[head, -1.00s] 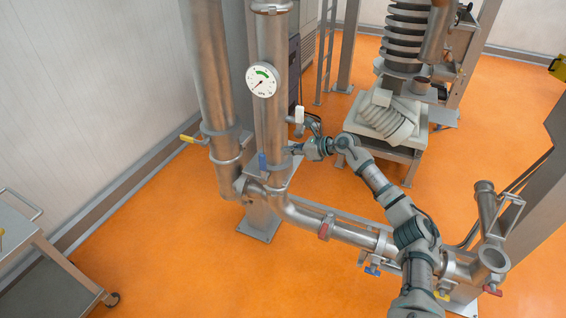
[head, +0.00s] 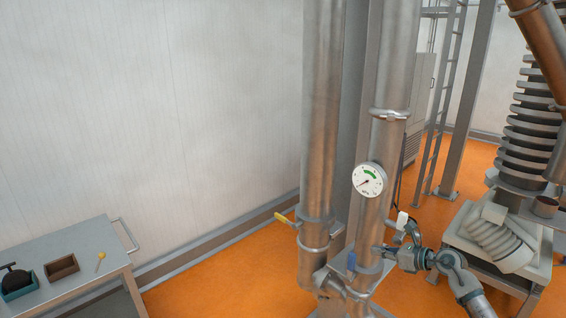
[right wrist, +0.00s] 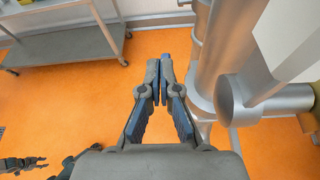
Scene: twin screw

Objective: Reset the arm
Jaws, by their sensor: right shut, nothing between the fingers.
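My right arm (head: 470,290) comes in from the lower right of the head view.
A pressure gauge (head: 369,180) sits on the front pipe. A yellow valve handle (head: 285,218) sticks out left of the pipes. A metal cart (head: 75,245) with small boxes stands at the left, also in the right wrist view (right wrist: 70,44). Orange floor (head: 215,275) lies open between cart and pipes.

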